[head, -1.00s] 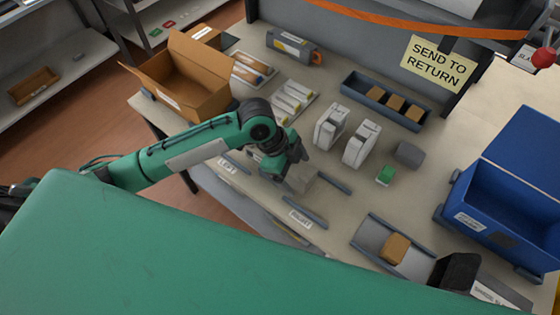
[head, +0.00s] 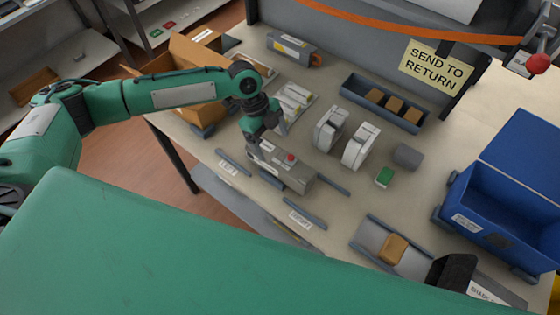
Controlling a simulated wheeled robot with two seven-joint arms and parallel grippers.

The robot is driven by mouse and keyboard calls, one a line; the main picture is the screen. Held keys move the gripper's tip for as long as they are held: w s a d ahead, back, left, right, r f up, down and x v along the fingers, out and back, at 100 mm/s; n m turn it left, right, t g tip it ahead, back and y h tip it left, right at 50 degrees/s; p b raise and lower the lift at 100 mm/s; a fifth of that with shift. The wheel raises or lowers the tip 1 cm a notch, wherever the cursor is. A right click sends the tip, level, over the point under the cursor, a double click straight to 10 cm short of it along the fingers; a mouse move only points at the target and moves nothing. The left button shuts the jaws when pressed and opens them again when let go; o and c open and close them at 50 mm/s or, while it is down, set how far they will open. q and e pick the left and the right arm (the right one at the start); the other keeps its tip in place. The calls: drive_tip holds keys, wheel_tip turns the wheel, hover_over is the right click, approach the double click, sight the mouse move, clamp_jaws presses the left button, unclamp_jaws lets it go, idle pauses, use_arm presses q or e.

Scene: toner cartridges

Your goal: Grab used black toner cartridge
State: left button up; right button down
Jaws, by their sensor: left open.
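My left arm comes in from the left, and its open gripper (head: 256,148) points down at the left end of a grey box-shaped unit (head: 297,178) with a red button on top. The fingertips are small and partly hidden, so contact is unclear. A dark grey cartridge-like unit (head: 293,48) with an orange end and a label lies at the back of the table, well apart from the gripper. I cannot tell for sure which item is the used black toner cartridge. My right gripper is not clearly seen.
Two white upright units (head: 361,147), a grey block (head: 407,155) and a green item (head: 384,177) stand right of the gripper. A long tray (head: 353,92) holds brown blocks. A blue bin (head: 500,205) stands right. An open cardboard box (head: 190,53) is behind my arm.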

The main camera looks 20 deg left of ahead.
sight(279, 158)
use_arm(q)
drive_tip(key=x, duration=0.3)
drive_tip(key=shift+s+d+f+p, duration=0.2)
drive_tip(key=shift+f+p, duration=0.25)
drive_tip(key=shift+p, duration=0.35)
drive_tip(key=p+x, duration=0.1)
drive_tip(key=x, duration=0.2)
drive_tip(key=shift+f+p, duration=0.2)
drive_tip(key=shift+p, duration=0.1)
drive_tip(key=shift+d+f, duration=0.15)
drive_tip(key=shift+f, duration=0.25)
drive_tip(key=shift+c, duration=0.5)
drive_tip(key=c, duration=1.1)
drive_tip(key=shift+c, duration=0.6)
drive_tip(key=shift+r, duration=0.1)
